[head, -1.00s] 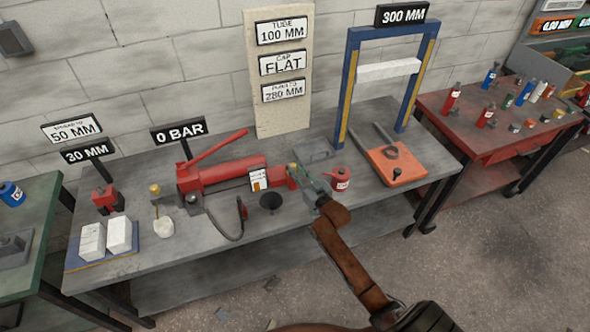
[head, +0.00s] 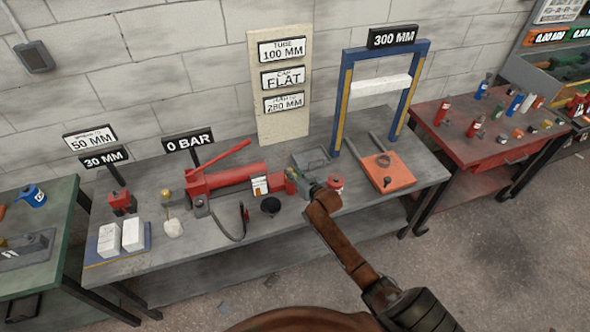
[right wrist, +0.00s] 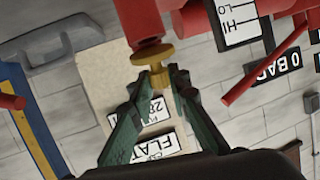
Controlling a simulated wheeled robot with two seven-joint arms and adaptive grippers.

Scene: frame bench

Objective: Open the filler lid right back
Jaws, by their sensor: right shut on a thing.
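The red pump (head: 235,182) lies on the grey bench, with its lever raised to the right. My right gripper (head: 311,184) is at the pump's right end. In the right wrist view, its green fingers (right wrist: 157,76) are closed on the short stem of a brass-coloured lid (right wrist: 153,54). The lid's round disc shows against the end of a red part of the pump (right wrist: 140,18); I cannot tell how far it is turned back. My left gripper is not in view.
A small red can (head: 335,184) stands just right of the gripper. A grey tray (head: 312,160) is behind it. A black funnel-like piece (head: 271,206) and a hose are in front of the pump.

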